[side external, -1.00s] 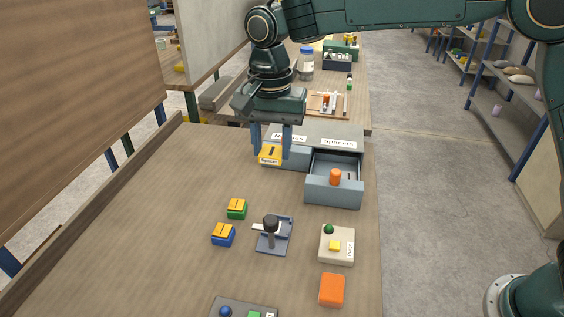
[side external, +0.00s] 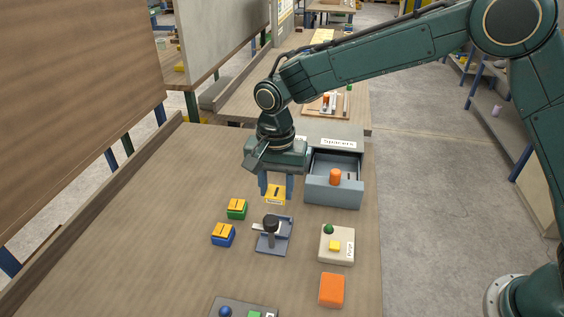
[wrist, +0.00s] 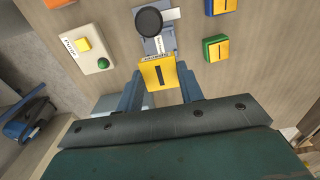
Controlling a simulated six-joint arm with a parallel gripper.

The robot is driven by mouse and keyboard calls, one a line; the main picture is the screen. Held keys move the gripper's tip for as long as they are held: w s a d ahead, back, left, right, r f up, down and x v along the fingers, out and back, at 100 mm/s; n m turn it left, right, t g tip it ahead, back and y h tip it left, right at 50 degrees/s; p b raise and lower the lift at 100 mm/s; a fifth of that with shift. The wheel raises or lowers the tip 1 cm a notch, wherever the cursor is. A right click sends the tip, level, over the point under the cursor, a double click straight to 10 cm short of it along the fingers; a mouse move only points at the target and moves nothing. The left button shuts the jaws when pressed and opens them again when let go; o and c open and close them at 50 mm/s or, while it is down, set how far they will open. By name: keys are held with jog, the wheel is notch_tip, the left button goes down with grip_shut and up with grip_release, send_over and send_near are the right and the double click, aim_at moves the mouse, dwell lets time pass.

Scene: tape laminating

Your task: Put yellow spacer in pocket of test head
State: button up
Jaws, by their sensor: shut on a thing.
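My gripper (side external: 276,187) is shut on the yellow spacer (side external: 274,196), a flat yellow piece with a dark slot and a white label. In the wrist view the spacer (wrist: 157,75) sits between the two blue fingers of my gripper (wrist: 160,90). I hold it above the table, just behind a blue-grey fixture (side external: 273,245) with a black knob, which seems to be the test head. The fixture also shows in the wrist view (wrist: 160,43), just beyond the spacer, and they overlap slightly there. The fixture's pocket cannot be made out clearly.
Yellow-topped green (side external: 237,209) and blue (side external: 223,235) blocks stand left of the fixture. A beige button box (side external: 337,256) and an orange block (side external: 332,289) are to the right. The left table area is clear.

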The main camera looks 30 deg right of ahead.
notch_tip(320, 180, down, 5)
jog(key=shift+f, duration=0.1)
jog(key=shift+f, duration=2.1)
jog(key=shift+f, duration=0.15)
jog(key=o, duration=1)
jog(key=shift+o, duration=0.2)
notch_tip(320, 180, up, 12)
jog(key=shift+r, duration=0.15)
